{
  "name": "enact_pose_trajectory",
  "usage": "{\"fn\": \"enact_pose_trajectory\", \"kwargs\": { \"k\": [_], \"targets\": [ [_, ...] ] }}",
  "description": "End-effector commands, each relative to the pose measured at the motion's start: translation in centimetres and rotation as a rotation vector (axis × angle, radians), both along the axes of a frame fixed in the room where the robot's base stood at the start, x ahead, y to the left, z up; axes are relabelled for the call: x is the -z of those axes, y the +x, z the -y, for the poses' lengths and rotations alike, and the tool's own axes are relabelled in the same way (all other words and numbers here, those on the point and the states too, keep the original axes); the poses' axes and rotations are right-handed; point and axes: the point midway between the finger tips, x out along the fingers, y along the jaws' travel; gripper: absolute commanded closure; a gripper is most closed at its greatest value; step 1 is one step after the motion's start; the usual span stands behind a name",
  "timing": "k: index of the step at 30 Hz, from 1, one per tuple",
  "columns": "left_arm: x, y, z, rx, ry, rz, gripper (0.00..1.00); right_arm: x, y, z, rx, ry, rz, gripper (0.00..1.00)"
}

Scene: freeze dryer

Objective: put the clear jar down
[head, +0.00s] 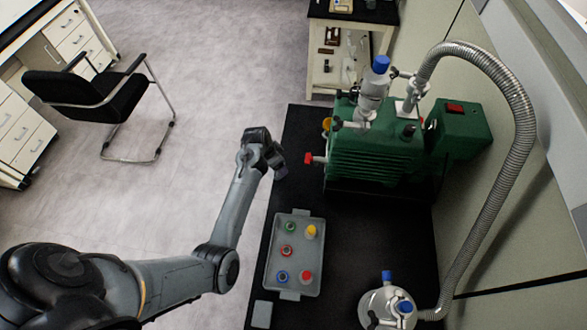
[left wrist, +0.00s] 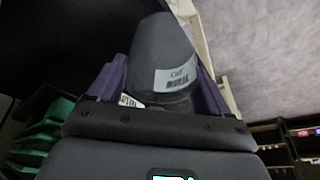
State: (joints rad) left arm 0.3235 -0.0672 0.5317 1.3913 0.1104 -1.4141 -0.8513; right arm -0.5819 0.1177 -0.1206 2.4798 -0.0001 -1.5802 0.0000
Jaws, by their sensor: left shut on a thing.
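The clear jar (left wrist: 160,45) looks dark grey in the left wrist view and carries a white barcode label. It stands between the purple fingers of my left gripper (left wrist: 160,88), which is shut on it. In the head view my left gripper (head: 279,168) is at the left edge of the black bench (head: 300,130), left of the green pump. The jar cannot be made out in the head view. My right gripper is in neither view.
A grey tray (head: 272,270) with several coloured-cap vials sits on the bench below my gripper. The green pump (head: 375,160) has a red valve (head: 314,159) toward my gripper. A metal hose (head: 520,120) arches to a round vessel (head: 375,305). Bare bench lies between tray and pump.

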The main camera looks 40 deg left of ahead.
Motion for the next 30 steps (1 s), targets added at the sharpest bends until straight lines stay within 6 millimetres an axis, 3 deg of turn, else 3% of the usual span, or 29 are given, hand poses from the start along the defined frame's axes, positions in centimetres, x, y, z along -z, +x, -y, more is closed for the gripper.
{"fn": "enact_pose_trajectory", "kwargs": {
  "k": [6,17,23,30],
  "targets": [
    [0.0,1.9,3.1,0.000,-0.001,0.000,0.56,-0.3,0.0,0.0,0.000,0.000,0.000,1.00],
    [-0.1,3.4,5.3,0.000,-0.001,0.000,0.56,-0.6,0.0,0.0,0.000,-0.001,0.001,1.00],
    [2.9,3.2,5.2,-0.001,-0.002,-0.002,0.56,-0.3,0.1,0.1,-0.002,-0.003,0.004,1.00],
    [3.5,3.3,5.2,-0.001,-0.001,0.001,0.56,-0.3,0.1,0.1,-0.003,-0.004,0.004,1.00]
  ]
}}
